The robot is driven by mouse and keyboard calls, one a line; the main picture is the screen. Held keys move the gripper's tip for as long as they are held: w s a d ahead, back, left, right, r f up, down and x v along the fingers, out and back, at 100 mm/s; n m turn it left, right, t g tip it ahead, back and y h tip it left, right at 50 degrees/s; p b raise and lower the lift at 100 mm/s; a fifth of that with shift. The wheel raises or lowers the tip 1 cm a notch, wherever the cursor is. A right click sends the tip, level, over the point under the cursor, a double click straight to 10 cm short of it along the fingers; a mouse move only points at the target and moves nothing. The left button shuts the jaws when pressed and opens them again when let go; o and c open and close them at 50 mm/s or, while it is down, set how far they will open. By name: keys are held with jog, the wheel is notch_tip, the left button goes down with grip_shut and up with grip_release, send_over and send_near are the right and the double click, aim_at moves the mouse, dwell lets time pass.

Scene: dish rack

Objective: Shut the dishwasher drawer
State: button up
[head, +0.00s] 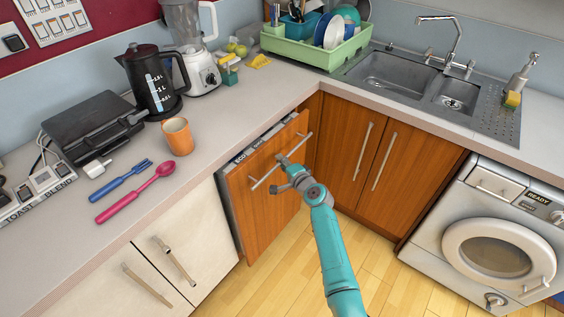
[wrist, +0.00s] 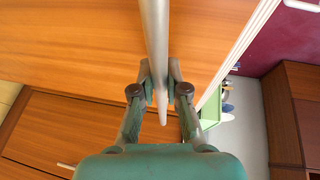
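The dishwasher drawer has a wooden front (head: 262,215) with a metal bar handle (head: 264,181). The front stands out from the neighbouring cabinets, and its top control strip marked ECO shows along the counter edge. My gripper (head: 284,161) is at the handle, near its middle. In the wrist view the bar handle (wrist: 155,35) runs between the two fingers (wrist: 160,78), which lie close against it on both sides and look shut on it. The inside of the drawer is hidden.
White cabinets (head: 165,275) stand left of the drawer and wooden cupboards (head: 375,165) right, around the corner. A washing machine (head: 490,235) is at far right. The counter (head: 220,130) above holds an orange mug (head: 177,136) and a kettle (head: 150,82). The floor (head: 385,275) in front looks clear.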

jog(key=o, duration=0.4)
jog(key=v, duration=1.2)
jog(key=shift+d, duration=0.1)
